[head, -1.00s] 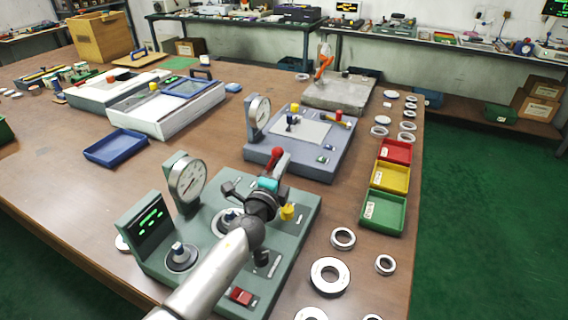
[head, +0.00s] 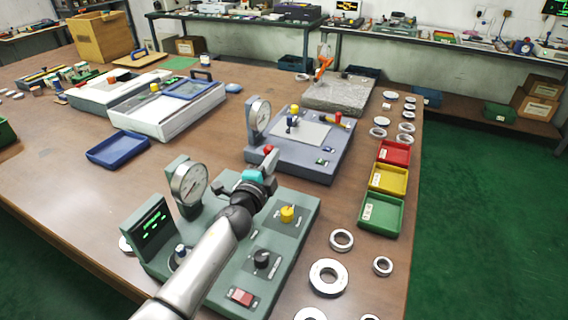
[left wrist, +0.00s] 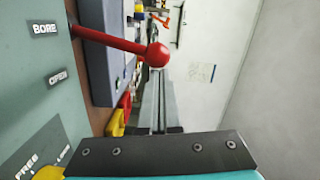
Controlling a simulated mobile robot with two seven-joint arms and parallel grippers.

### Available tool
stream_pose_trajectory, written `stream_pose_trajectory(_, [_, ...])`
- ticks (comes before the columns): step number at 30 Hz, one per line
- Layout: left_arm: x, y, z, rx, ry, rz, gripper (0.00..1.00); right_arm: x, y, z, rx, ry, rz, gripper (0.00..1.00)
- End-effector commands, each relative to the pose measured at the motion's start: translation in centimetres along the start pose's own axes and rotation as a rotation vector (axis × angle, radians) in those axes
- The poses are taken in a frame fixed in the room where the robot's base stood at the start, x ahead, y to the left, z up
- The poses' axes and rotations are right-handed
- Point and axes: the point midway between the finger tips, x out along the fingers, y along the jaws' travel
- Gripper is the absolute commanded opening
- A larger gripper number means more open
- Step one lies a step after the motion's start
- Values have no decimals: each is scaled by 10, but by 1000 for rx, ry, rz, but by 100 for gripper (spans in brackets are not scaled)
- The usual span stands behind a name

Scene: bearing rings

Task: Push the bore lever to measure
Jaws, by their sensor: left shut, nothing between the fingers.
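The bore lever, a red rod with a red ball (left wrist: 157,54), stands out from the green gauge station beside the labels BORE (left wrist: 44,28) and OPEN (left wrist: 60,77) in the left wrist view. In the head view its ball (head: 268,149) shows just beyond my left gripper (head: 271,162), and the rod is mostly hidden. My left gripper is shut and empty, with its narrow grey fingers (left wrist: 158,95) close to the ball. I cannot tell whether they touch. The green station (head: 215,255) carries a round dial (head: 189,185) and a dark display with green readout (head: 152,226).
A yellow knob (head: 287,214), a black knob (head: 262,258) and a red switch (head: 241,297) stand on the station. A blue-grey station (head: 300,160) lies just beyond. Green (head: 382,228), yellow (head: 389,178) and red (head: 394,152) bins and several rings are at the right.

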Motion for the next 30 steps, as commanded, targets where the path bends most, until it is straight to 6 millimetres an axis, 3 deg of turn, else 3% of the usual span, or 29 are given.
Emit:
stream_pose_trajectory(12, [2,-15,28,-227,-3,23,0,-21,0,-1,-1,0,0,85])
stream_pose_trajectory(30, [3,-15,34,-275,-2,28,0,-23,0,-1,-1,0,-1,85])
